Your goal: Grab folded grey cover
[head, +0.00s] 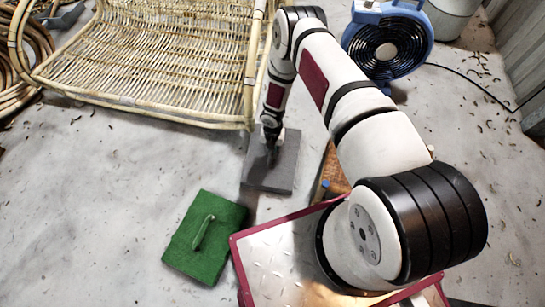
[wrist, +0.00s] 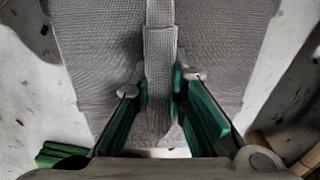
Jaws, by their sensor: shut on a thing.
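The folded grey cover (head: 284,178) is a flat, roughly square pad of woven cloth on the floor, near the middle of the head view. A grey strap (wrist: 159,55) stands up from it in the wrist view, where the cover (wrist: 225,50) fills most of the picture. My gripper (head: 271,153) is above the cover, pointing down. In the wrist view my gripper (wrist: 160,85) has its green-lined fingers on both sides of the strap, shut on it. The arm hides part of the cover's far side in the head view.
A green folded cover (head: 187,243) with a strap lies at lower left of the grey one. A rattan frame (head: 150,50) stands behind. A brown brick-like block (head: 333,172) is close on the right. A blue fan (head: 387,48) stands at the back right.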

